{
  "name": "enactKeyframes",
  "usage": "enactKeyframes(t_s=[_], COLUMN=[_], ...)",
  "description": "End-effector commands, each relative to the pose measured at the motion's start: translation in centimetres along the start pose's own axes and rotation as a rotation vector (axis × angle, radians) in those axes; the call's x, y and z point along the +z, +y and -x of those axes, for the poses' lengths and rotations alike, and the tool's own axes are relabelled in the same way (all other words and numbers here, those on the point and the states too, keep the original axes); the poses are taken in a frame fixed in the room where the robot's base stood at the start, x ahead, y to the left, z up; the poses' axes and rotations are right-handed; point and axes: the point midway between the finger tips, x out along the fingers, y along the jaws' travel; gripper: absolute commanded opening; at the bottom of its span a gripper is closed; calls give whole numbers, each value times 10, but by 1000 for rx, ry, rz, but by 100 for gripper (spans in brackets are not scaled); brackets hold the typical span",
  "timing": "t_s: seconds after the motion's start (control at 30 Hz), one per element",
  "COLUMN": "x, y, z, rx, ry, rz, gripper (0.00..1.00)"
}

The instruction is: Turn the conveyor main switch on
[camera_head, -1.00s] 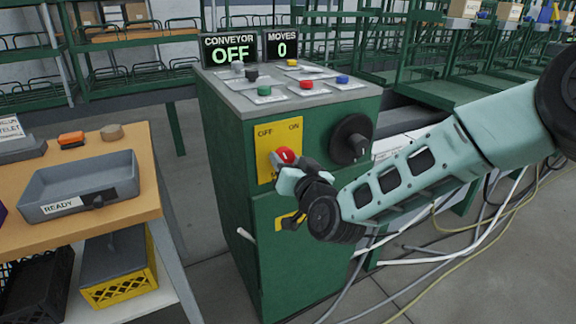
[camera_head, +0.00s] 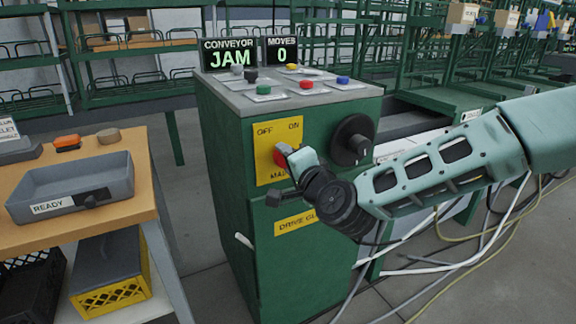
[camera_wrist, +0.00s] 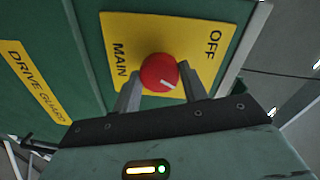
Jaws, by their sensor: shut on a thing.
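The conveyor main switch is a red knob (camera_head: 281,154) on a yellow plate (camera_head: 264,137) marked OFF, ON and MAIN, on the front of a green cabinet. In the wrist view the red knob (camera_wrist: 159,73) sits between the two fingers of my gripper (camera_wrist: 164,82), which is shut on it. A white line shows on the knob's face. In the head view my gripper (camera_head: 291,164) covers part of the knob and plate. The conveyor display (camera_head: 230,55) reads JAM.
The MOVES display (camera_head: 282,49) reads 0. Several coloured buttons (camera_head: 306,85) sit on the cabinet top. A black round knob (camera_head: 352,140) is to the right of the plate. A DRIVE GUARD label (camera_head: 295,223) is below. A bench with a grey READY tray (camera_head: 118,186) stands left.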

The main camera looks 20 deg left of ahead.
Motion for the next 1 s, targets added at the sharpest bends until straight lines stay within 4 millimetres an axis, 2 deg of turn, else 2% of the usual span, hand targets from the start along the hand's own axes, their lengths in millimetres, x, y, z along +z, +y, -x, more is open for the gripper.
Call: enactKeyframes(t_s=[0.4, 0.97, 1.0], x=[-1, -1, -1], y=[2, 2, 2], z=[0, 0, 0], rx=[5, 5, 5], ry=[-17, -19, -19], rz=[-197, -228, -228], gripper=[20, 20, 48])
